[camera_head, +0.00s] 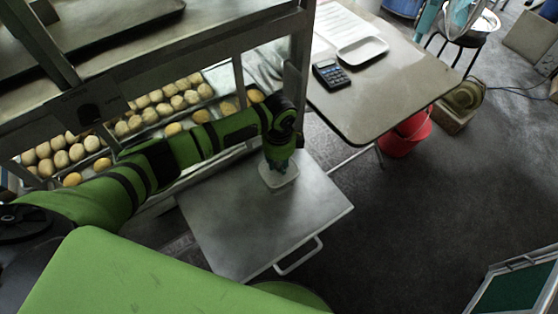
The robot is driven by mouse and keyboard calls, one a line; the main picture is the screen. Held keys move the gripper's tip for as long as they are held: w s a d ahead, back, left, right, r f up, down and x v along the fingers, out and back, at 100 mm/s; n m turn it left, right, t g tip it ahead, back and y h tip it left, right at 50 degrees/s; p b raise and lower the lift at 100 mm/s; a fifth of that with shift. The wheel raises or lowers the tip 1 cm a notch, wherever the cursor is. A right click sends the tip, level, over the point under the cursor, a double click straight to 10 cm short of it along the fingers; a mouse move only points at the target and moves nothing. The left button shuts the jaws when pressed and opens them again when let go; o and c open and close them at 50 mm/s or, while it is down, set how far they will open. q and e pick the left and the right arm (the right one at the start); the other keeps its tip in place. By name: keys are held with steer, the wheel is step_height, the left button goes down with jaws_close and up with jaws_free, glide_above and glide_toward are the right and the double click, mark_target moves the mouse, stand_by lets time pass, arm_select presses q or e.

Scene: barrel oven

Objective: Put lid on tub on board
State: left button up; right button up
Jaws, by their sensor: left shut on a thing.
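A small pale tub (280,182) stands on the grey metal board (236,232), near its upper right part. My left arm reaches across from the left, and my left gripper (277,164) points down right over the tub. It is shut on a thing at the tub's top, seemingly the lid. The fingers hide most of the lid, and lid and tub look alike in colour. I cannot tell whether the lid sits fully on the rim. My right gripper is not in view.
Racks of round buns (62,158) stand behind my left arm. A table (375,95) with a calculator (331,74) and a white tray (362,51) is at upper right. The board has a handle (299,258) at front.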

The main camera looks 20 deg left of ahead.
arm_select(q)
steer(key=o, duration=1.5)
steer(key=shift+r, duration=0.15)
step_height(320, 180, up, 7)
steer(key=p, duration=0.7)
jaws_close()
stand_by(0.6)
